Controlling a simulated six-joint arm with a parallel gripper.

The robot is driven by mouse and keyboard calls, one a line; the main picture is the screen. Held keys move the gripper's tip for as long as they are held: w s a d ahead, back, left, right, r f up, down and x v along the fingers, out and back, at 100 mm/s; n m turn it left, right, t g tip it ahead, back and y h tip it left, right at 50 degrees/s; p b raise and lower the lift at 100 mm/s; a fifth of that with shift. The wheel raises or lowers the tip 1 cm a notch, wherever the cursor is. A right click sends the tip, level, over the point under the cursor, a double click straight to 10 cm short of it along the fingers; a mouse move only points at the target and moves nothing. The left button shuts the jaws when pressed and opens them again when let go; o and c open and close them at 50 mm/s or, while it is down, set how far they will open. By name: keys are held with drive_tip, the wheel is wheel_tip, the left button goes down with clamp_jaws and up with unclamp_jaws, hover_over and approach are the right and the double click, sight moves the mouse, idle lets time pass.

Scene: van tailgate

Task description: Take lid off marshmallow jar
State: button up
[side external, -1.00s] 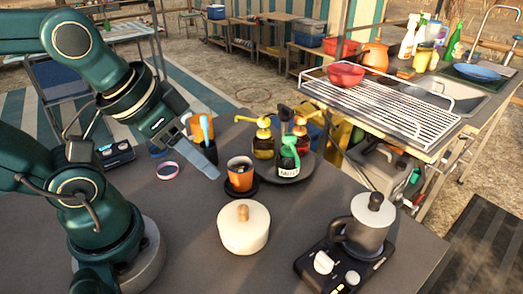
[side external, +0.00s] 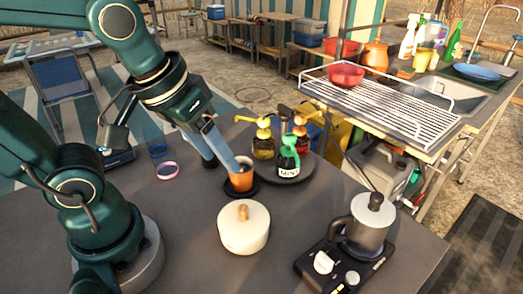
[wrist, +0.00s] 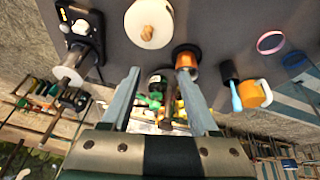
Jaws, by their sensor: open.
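The marshmallow jar seems to be the squat cream pot (side external: 243,235), with a light wooden knob (side external: 243,212) on its lid. It stands upright on the grey table, lid on. It also shows at the top of the wrist view (wrist: 149,26). My gripper (side external: 226,165) is open and empty, up and left of the jar in the side view, apart from it. One finger overlaps the copper cup there; I cannot tell whether they touch. Both fingers show in the wrist view (wrist: 157,72), with the jar beyond their tips.
The copper cup (side external: 240,182) stands on a dark coaster behind the jar. A round tray (side external: 300,170) holds several pump bottles. A grey pot (side external: 366,228) sits on a black burner (side external: 340,268) at right. A pink ring (side external: 167,171) lies left.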

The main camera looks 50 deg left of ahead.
sight(243, 208)
drive_tip(key=d+f+g, duration=0.1)
drive_tip(key=w+d+f+g, duration=0.1)
drive_tip(key=w+d+f, duration=0.1)
drive_tip(key=f, duration=0.1)
drive_tip(key=shift+g, duration=0.4)
drive_tip(key=shift+s+d+f, duration=0.1)
drive_tip(key=shift+s+f, duration=0.05)
drive_tip(key=shift+f, duration=0.2)
drive_tip(key=shift+s+d+f, duration=0.1)
drive_tip(key=shift+d+f, duration=0.05)
drive_tip(key=shift+f, duration=0.45)
drive_tip(key=shift+w+f, duration=0.15)
drive_tip(key=shift+f, duration=0.95)
drive_tip(key=shift+w+f, duration=0.15)
drive_tip(key=shift+f, duration=0.9)
clamp_jaws()
